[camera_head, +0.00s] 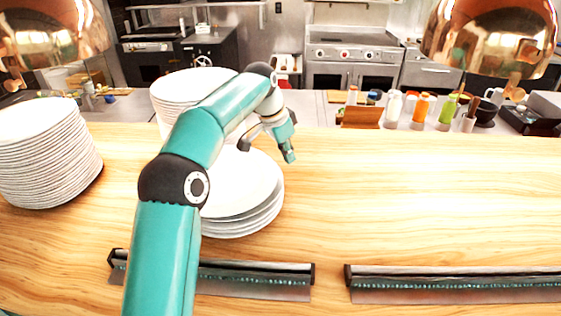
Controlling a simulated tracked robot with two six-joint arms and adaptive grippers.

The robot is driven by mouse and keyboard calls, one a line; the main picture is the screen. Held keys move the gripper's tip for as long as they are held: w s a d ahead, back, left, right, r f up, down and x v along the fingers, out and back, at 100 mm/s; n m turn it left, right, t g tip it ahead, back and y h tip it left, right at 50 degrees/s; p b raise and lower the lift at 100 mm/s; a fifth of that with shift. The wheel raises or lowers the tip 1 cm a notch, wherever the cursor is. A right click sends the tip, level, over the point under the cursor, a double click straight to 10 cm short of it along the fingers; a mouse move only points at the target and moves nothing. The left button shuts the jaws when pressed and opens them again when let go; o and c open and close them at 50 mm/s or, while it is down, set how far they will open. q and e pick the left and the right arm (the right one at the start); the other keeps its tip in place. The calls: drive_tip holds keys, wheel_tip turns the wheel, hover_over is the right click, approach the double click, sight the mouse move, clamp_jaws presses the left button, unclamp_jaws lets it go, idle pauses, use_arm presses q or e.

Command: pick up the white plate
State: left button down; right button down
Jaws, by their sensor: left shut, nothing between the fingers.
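White plates lie in a short stack (240,200) on the wooden counter, left of the middle. A taller stack of white plates (45,150) stands at the far left, and another white stack (175,90) stands behind my arm. Which plate is meant, I cannot tell. My left gripper (284,146) is shut and empty, over the back right of the short stack. I cannot tell whether it touches the top plate. My left arm hides the left side of the short stack. My right gripper is not in view.
Two dark-ended metal rails (230,278) and (450,283) lie along the counter's front. Bottles (420,108) and a wooden box (361,116) stand beyond the counter. Copper lamps (495,40) hang above. The wooden counter (420,200) is clear right of the short stack.

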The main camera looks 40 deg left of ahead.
sight(267, 169)
use_arm(q)
drive_tip(key=shift+s+a+r, duration=0.1)
drive_tip(key=shift+s+a, duration=0.1)
drive_tip(key=shift+s, duration=0.4)
drive_tip(key=shift+s+a+r, duration=0.1)
drive_tip(key=shift+s+a, duration=0.1)
drive_tip(key=shift+s, duration=0.35)
drive_tip(key=shift+s+a+f, duration=0.1)
drive_tip(key=shift+s+f, duration=0.05)
drive_tip(key=shift+s, duration=0.05)
drive_tip(key=shift+s, duration=0.1)
drive_tip(key=s, duration=0.1)
drive_tip(key=s+a+b, duration=0.1)
drive_tip(key=s, duration=0.1)
drive_tip(key=shift+s+a+b, duration=0.2)
drive_tip(key=shift+a+b, duration=0.05)
drive_tip(key=shift+b, duration=0.15)
drive_tip(key=shift+s, duration=0.25)
drive_tip(key=shift+w, duration=0.1)
